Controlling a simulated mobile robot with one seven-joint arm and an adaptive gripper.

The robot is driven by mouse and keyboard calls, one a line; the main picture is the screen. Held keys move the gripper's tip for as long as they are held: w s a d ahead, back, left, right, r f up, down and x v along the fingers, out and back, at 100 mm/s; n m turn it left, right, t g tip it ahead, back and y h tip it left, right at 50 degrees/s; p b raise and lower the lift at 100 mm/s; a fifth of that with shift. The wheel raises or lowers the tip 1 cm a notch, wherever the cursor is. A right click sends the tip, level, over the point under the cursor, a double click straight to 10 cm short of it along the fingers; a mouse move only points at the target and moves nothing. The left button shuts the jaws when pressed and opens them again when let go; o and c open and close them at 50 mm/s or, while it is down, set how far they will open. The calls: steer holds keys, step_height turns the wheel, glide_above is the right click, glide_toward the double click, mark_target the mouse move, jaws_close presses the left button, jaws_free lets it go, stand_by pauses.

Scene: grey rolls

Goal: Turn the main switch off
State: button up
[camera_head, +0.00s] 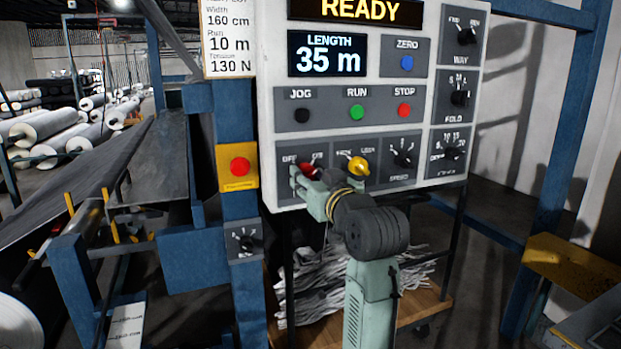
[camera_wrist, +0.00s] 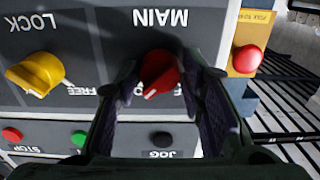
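The main switch is a red rotary knob (camera_head: 310,169) at the lower left of the control panel, under OFF and ON labels. It also shows in the upside-down wrist view as a red knob (camera_wrist: 160,72) beside the word MAIN. Its white mark points to the lower left there, the ON side; the label at that spot is largely hidden by a finger. My gripper (camera_head: 306,178) is at the panel, with its fingers on either side of the knob. In the wrist view the fingers (camera_wrist: 162,84) are apart, with narrow gaps showing beside the knob.
A yellow lock knob (camera_head: 357,166) sits right of the main switch. A red button on a yellow plate (camera_head: 239,167) is to the left on a blue post. Black, green and red buttons line the row above. The display (camera_head: 327,54) reads 35 m.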

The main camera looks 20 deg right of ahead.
steer(key=c, duration=0.7)
steer(key=n+b, duration=0.7)
steer(key=n, duration=0.6)
steer(key=shift+d+b, duration=0.15)
steer(key=shift+b, duration=0.2)
steer(key=n+b, duration=0.1)
steer(key=n, duration=0.3)
steer(key=shift+n+b, duration=0.4)
steer(key=shift+o, duration=0.2)
steer(key=shift+r, duration=0.1)
